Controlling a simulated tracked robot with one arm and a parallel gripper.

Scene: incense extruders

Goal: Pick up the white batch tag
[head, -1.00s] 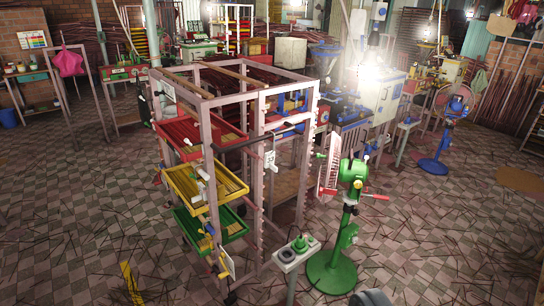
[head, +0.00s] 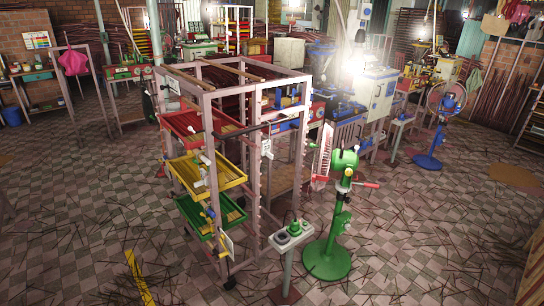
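I cannot tell which white piece is the batch tag. A white tag-like piece (head: 266,148) hangs on the front post of the metal rack (head: 207,125). A white card (head: 227,246) hangs tilted low on the rack, by the green tray. Another pale plate (head: 173,86) is at the rack's upper left. All are small, and any writing is unreadable. My gripper is not in view, so its state does not show.
The rack holds a red tray (head: 183,122), a yellow tray (head: 225,180) and a green tray (head: 200,226). A green pedestal machine (head: 327,258) and small post-mounted table (head: 290,238) stand right of it. Tiled floor with scattered sticks is open in front.

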